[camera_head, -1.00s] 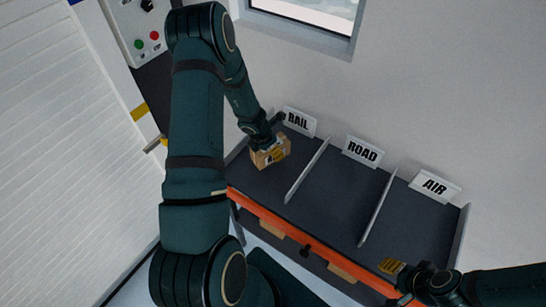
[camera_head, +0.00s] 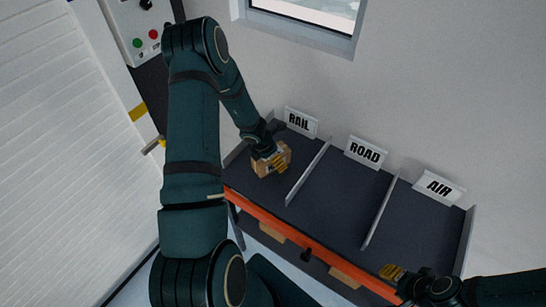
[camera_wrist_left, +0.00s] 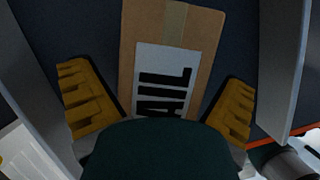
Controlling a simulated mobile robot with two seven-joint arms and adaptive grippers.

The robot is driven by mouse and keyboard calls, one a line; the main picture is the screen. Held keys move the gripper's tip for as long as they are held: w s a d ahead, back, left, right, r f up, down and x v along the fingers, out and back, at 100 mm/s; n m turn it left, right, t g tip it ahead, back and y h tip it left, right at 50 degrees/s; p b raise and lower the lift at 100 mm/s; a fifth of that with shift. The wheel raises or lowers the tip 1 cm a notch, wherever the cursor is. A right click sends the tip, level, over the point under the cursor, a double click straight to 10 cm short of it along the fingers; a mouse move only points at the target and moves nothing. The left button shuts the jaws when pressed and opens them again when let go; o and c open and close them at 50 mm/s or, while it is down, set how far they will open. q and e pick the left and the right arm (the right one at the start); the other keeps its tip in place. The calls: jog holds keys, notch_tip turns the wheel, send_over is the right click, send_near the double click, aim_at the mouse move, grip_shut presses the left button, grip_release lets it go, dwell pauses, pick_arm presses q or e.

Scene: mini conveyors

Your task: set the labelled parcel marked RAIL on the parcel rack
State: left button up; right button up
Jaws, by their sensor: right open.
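The brown parcel (camera_head: 259,168) is at the RAIL bay of the dark parcel rack (camera_head: 332,205), left of the first divider. In the left wrist view the parcel (camera_wrist_left: 208,35) has tape and a white label with the letters AIL showing; the rest is hidden by my gripper body. My left gripper (camera_head: 271,161) is around the parcel. In the wrist view its yellow fingers (camera_wrist_left: 158,85) are spread, with gaps between their tips and the parcel sides. My right gripper (camera_head: 391,271) is open and empty near the rack's front right.
Signs read RAIL (camera_head: 300,122), ROAD (camera_head: 366,152) and AIR (camera_head: 438,187) along the back. Thin metal dividers (camera_head: 308,172) separate the bays. The ROAD and AIR bays look empty. An orange rail (camera_head: 290,233) runs along the front edge.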

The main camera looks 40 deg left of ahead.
pick_arm(q)
jog(key=shift+r, duration=0.2)
pick_arm(e)
jog(key=shift+r, duration=0.2)
pick_arm(q)
jog(key=p+v, duration=0.4)
jog(key=v, duration=0.7)
jog(key=shift+s+r, duration=0.15)
jog(key=shift+r, duration=0.3)
jog(key=s+d+f+m, duration=0.1)
jog(key=d+m, duration=0.3)
jog(key=s+d+f+m+g, duration=0.1)
jog(key=d+f+m, duration=0.1)
jog(key=d+m, duration=0.3)
jog(key=s+d+f+m+g, duration=0.1)
jog(key=d+m, duration=0.4)
jog(key=shift+s+d+f, duration=0.25)
jog(key=shift+f, duration=0.05)
jog(key=s+d+m+h, duration=0.1)
jog(key=s+d+m, duration=0.1)
jog(key=d+m, duration=0.6)
jog(key=s+d+m+h, duration=0.1)
jog(key=s+d+m, duration=0.1)
jog(key=d+m, duration=0.6)
jog(key=shift+s+d+m+h, duration=0.3)
jog(key=shift+s+m+h, duration=0.1)
jog(key=shift+m, duration=0.1)
pick_arm(e)
notch_tip(320, 180, up, 4)
jog(key=shift+f, duration=0.1)
